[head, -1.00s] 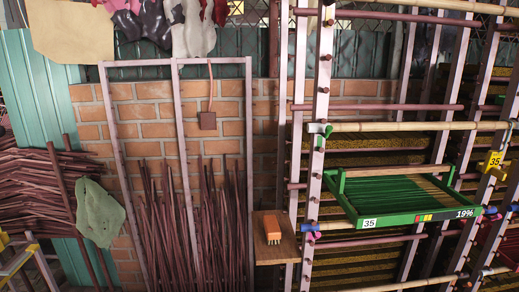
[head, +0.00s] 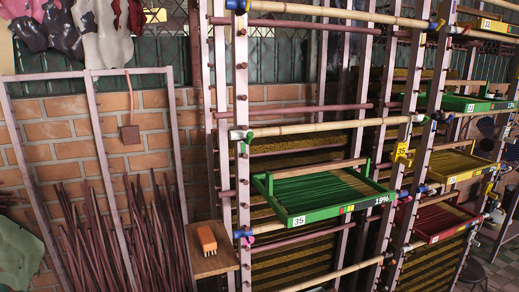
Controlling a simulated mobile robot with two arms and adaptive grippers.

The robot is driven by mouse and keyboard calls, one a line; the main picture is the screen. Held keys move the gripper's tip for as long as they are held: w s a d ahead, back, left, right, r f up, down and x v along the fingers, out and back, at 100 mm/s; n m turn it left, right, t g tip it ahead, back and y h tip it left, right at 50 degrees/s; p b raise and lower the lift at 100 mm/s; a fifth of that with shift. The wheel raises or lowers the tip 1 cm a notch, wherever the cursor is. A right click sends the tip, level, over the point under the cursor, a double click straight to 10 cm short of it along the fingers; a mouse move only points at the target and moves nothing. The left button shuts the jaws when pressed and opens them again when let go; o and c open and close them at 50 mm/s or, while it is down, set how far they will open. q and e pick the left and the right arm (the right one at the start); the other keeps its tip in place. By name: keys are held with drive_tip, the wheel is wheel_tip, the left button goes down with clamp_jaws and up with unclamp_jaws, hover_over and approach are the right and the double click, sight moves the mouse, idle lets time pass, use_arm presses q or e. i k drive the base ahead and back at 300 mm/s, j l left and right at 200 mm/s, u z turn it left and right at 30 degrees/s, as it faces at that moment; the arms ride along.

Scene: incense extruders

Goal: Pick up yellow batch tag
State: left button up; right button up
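A yellow batch tag (head: 403,153) marked 35 hangs on an upright post of the drying rack, right of the middle in the head view. It is just right of a green tray (head: 281,215) that carries a white 35 label and a 19% mark. Neither of my grippers shows in the head view, so I cannot see what they hold.
The rack has pale uprights and bamboo rails (head: 330,126). A yellow tray (head: 455,168), a red tray (head: 440,220) and another green tray (head: 470,103) sit to the right. An orange brush (head: 206,238) lies on a small wooden shelf (head: 212,265) at the rack's left. Dark sticks (head: 120,240) lean against the brick wall.

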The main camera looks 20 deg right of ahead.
sight(400, 148)
drive_tip(key=l+z, duration=0.15)
drive_tip(key=z, duration=1.15)
drive_tip(key=i+j+z, duration=0.15)
drive_tip(key=j+z, duration=0.25)
